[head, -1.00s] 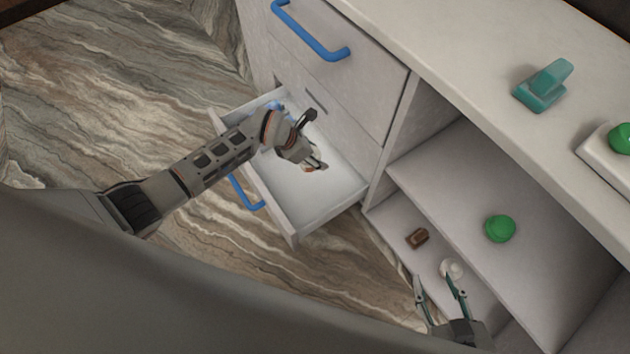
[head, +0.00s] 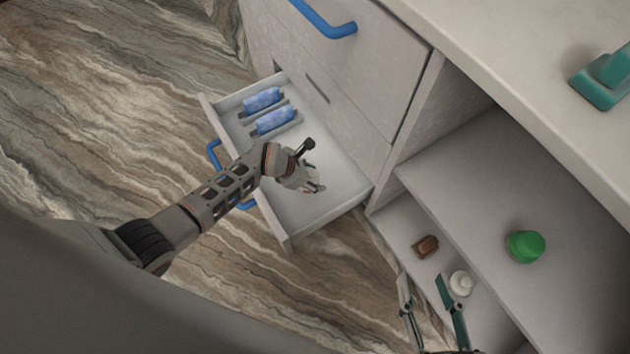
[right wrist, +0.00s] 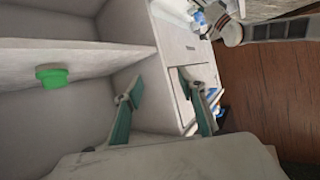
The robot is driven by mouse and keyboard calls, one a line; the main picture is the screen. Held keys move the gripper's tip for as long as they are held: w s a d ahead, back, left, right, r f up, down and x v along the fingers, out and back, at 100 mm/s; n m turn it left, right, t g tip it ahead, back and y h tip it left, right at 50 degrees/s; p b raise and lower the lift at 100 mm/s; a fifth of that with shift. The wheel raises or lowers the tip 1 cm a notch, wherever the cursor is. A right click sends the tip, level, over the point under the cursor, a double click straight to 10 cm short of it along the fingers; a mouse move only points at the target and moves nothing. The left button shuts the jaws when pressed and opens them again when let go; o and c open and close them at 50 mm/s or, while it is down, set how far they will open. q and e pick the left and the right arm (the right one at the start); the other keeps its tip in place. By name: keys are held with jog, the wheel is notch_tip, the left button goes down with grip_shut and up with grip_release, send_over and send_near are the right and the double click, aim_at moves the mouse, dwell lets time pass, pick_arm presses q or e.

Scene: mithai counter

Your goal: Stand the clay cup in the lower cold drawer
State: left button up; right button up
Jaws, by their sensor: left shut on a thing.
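The lower cold drawer (head: 330,205) is pulled out, a white open box with blue handles on its front. My left gripper (head: 316,186) reaches over its near, empty part and is shut on the clay cup (head: 314,174). The cup is mostly hidden by the fingers, with only a small pale part showing. I cannot tell whether it touches the drawer floor. My right gripper (head: 422,280) is open and empty in front of the low shelf, and its spread fingers also show in the right wrist view (right wrist: 166,90).
Two blue packs (head: 268,110) lie at the drawer's far end. A closed drawer with a blue handle (head: 325,22) is above. Shelves at right hold a green round thing (head: 525,246), a brown piece (head: 425,246) and a white round thing (head: 461,283). A teal object (head: 602,80) stands on the counter.

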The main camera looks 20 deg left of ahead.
pick_arm(q)
jog(key=f, duration=0.2)
jog(key=s+f+b, duration=0.1)
jog(key=f, duration=0.1)
jog(key=shift+w+f+b, duration=0.15)
jog(key=shift+f+b, duration=0.15)
jog(key=shift+b, duration=0.15)
jog(key=shift+w+r, duration=0.25)
jog(key=shift+r, duration=0.15)
jog(key=shift+c, duration=0.6)
jog(key=shift+f, duration=0.25)
jog(key=o, duration=1.4)
jog(key=shift+c, duration=0.2)
pick_arm(e)
jog(key=a, duration=0.1)
jog(key=a+m, duration=0.1)
jog(key=s+m, duration=0.1)
jog(key=shift+a+f+y, duration=0.3)
jog(key=shift+a+f, duration=0.05)
jog(key=shift+a, duration=0.05)
pick_arm(q)
jog(key=shift+r, duration=0.1)
